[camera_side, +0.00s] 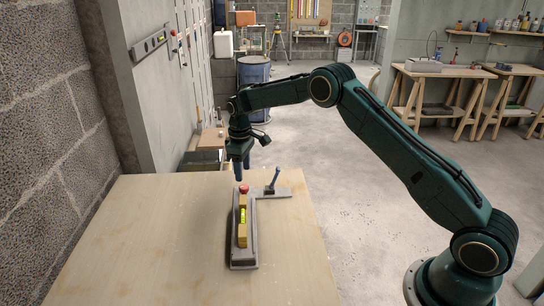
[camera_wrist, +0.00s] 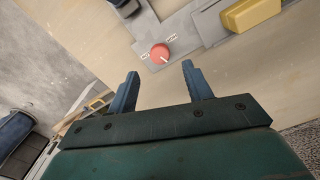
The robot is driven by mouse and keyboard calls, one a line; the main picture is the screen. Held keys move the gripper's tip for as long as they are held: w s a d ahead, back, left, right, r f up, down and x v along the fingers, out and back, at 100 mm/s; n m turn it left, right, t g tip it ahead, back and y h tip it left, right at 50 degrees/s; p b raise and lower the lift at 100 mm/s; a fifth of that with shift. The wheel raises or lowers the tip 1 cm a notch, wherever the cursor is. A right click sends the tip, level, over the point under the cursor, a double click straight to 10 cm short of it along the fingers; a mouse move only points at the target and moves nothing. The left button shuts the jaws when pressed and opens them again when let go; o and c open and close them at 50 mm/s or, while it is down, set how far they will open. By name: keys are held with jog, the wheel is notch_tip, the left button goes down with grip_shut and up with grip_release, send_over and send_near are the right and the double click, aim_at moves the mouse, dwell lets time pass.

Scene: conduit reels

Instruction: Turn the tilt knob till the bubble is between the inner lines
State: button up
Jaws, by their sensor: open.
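The red tilt knob (camera_side: 244,188) sits at the far end of a grey base (camera_side: 244,262) on the wooden table. In the wrist view the knob (camera_wrist: 160,53) shows a white pointer line and small labels beside it. A yellow level body (camera_side: 242,214) lies along the base, with a green-yellow vial (camera_side: 242,216). The bubble and the lines are too small to tell. The yellow body also shows in the wrist view (camera_wrist: 252,13), cut off at the edge. My gripper (camera_side: 243,180) points down above the knob, open and empty. In the wrist view its blue fingers (camera_wrist: 160,80) are apart, with the knob beyond them.
A blue-grey lever (camera_side: 274,180) stands tilted on the base's right-hand arm, close to my gripper. The wooden table (camera_side: 150,230) is bare to the left and right of the base. A grey wall stands at the left, and a blue drum (camera_side: 254,92) is behind.

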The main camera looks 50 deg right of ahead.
aim_at(244, 186)
jog(key=shift+f, duration=3.05)
jog(key=c, duration=1)
